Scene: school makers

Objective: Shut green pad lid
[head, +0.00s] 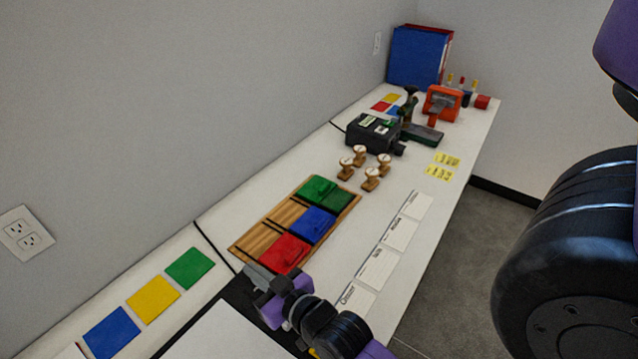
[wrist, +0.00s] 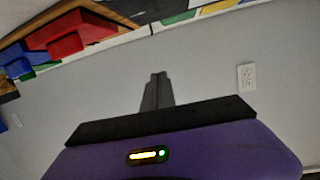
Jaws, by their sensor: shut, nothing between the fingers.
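The green pad (head: 318,190) sits at the far end of a wooden tray (head: 248,246) on the bench in the head view. It shows a brighter green panel on the wall side and a darker green part beside it, so its lid looks open, though the angle is hard to tell. The blue pad (head: 312,223) and red pad (head: 284,253) lie nearer in the same tray. My gripper (head: 256,273) is shut and empty, just short of the tray's near end by the red pad, well away from the green pad. Its fingers (wrist: 157,90) also show closed in the wrist view.
Several wooden stamps (head: 370,178) stand beyond the tray, before a black device (head: 372,133) and an orange tool (head: 441,102). White cards (head: 377,269) line the bench's right side. Coloured squares (head: 152,298) lie nearer, along the wall.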

